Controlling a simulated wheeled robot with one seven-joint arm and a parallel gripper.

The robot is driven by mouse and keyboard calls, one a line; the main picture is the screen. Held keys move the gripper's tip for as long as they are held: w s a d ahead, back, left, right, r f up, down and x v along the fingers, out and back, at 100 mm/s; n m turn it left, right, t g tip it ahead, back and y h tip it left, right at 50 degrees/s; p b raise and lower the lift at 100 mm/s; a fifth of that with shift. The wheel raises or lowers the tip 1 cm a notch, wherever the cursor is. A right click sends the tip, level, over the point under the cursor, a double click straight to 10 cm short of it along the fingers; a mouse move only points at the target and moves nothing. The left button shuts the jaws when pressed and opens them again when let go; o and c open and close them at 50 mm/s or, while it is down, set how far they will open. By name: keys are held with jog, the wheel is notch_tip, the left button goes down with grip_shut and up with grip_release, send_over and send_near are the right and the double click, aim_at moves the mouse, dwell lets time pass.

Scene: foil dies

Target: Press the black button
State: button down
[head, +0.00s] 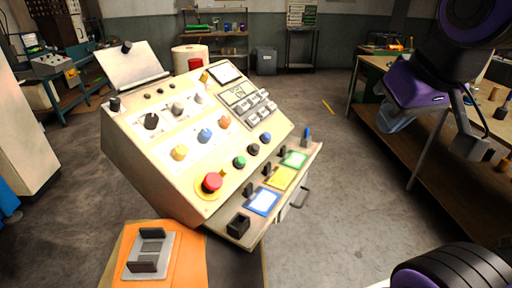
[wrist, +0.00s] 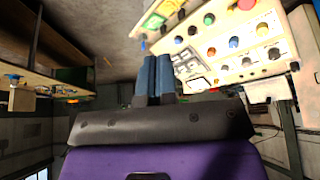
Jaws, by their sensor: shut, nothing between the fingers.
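The black button (head: 253,149) is a small round cap on the sloped face of a cream control console (head: 150,165), between a green button (head: 239,161) and a blue button (head: 265,138). The black button also shows in the wrist view (wrist: 192,30), right of my fingers. My gripper (head: 392,123) is at the right of the head view, well apart from the console. In the wrist view its two blue-grey fingers (wrist: 153,58) are side by side, shut and empty.
A red mushroom button (head: 212,182) is at the console's lower face. Lit blue, yellow and green pads and black levers line its front ledge. A workbench (head: 440,140) stands at the right, near my arm. Open floor (head: 325,190) lies between console and bench.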

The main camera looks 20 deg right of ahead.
aim_at(255, 148)
jog(key=w+d+f+n+t, duration=0.1)
jog(key=w+f+n+t, duration=0.15)
jog(key=w, duration=0.95)
jog(key=w+f+n+t, duration=0.2)
jog(key=w+f+n, duration=0.1)
jog(key=w, duration=0.9)
jog(key=w+a+f+n+t+y, duration=0.2)
jog(key=w+a+f+n+y, duration=0.1)
jog(key=w+f, duration=0.3)
jog(key=w+a+f+n+t+y, duration=0.2)
jog(key=w+a+f+n+y, duration=0.1)
jog(key=w+f, duration=0.4)
jog(key=shift+f+n+y, duration=0.75)
jog(key=shift+f+y, duration=0.35)
jog(key=shift+w+f, duration=0.1)
jog(key=shift+w+a+f, duration=0.55)
jog(key=shift+w+f, duration=0.05)
jog(key=shift+f, duration=0.55)
jog(key=shift+w+a+f, duration=0.55)
jog(key=shift+a+f, duration=0.05)
jog(key=shift+f, duration=0.6)
jog(key=shift+w+a+f, duration=0.55)
jog(key=shift+w+f, duration=0.05)
jog(key=shift+f, duration=0.55)
jog(key=shift+w+a+f, duration=0.15)
jog(key=shift+a+f, duration=0.05)
jog(key=shift+f, duration=0.15)
